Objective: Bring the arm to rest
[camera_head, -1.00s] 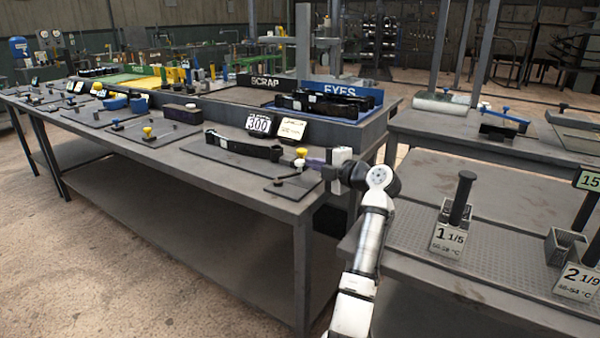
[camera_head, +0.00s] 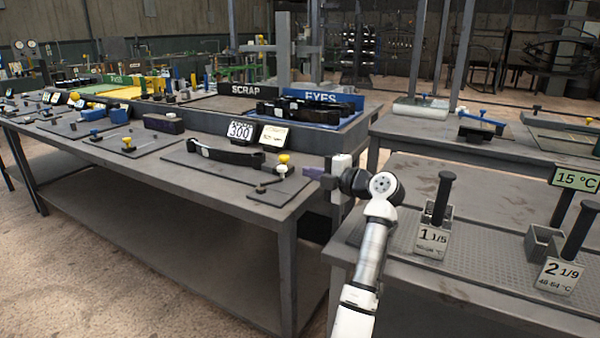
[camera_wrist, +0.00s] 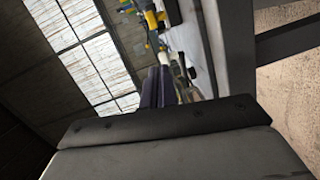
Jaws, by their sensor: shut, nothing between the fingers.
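My arm reaches up from the bottom of the head view. My gripper (camera_head: 316,174) points left, at the right end of the long grey bench, close to a small plate with a yellow knob (camera_head: 284,158). From the head view I cannot tell the exact gap to the bench. In the wrist view the dark fingers (camera_wrist: 158,88) are together with nothing between them. The wrist picture is tilted, with roof windows at upper left and the bench items beyond the fingertips.
A black spring leaf (camera_head: 228,155) lies on the bench beside a 300 display (camera_head: 240,130). Behind are a SCRAP bin (camera_head: 252,90) and a blue EYES bin (camera_head: 310,96). At right, a perforated table (camera_head: 455,275) holds upright black posts in labelled holders.

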